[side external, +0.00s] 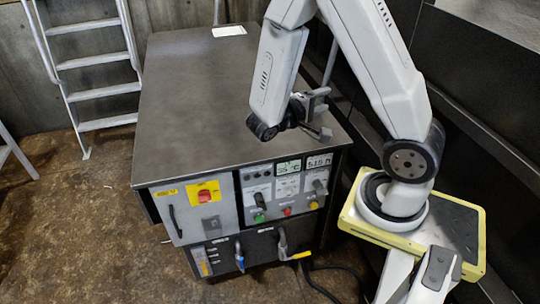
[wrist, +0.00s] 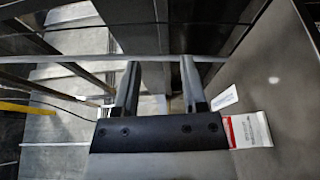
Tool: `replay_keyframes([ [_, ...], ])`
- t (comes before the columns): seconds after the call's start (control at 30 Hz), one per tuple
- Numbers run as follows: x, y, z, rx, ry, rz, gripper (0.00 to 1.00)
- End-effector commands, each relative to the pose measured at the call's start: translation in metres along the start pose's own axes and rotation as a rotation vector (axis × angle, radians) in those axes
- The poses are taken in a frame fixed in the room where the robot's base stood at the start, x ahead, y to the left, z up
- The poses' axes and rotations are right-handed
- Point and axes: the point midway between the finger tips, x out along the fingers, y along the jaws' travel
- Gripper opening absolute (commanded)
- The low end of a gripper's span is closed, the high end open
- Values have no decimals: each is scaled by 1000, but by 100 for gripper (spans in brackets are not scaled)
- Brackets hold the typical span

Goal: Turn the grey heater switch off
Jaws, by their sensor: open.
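In the side external view, the control panel (side external: 285,190) is on the front of a grey metal cabinet. It carries two lit displays, one reading about 35 °C, and a dark rotary switch (side external: 260,201) at its left. A greyish switch handle (side external: 319,187) sits at its right; which one is the heater switch I cannot tell for sure. My gripper (side external: 322,113) is above the cabinet's right top edge, higher than the panel and apart from the switches. It is open and empty, and its two fingers show in the wrist view (wrist: 160,85). No switch is clear there.
The cabinet top (side external: 195,85) is mostly clear, with a white sheet (side external: 229,30) at the back. A red emergency button on yellow (side external: 204,191) is left of the panel. Valve handles (side external: 282,243) are below. A ladder (side external: 95,75) stands at the back left.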

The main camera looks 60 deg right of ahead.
Motion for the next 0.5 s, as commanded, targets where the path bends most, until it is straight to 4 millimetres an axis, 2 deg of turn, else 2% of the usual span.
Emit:
replay_keyframes([
  [0.03,1,1,-5,22,27,46,54],
  [0.27,2,-33,-4,17,21,35,54],
  [0.5,3,-79,-5,15,20,34,54],
])
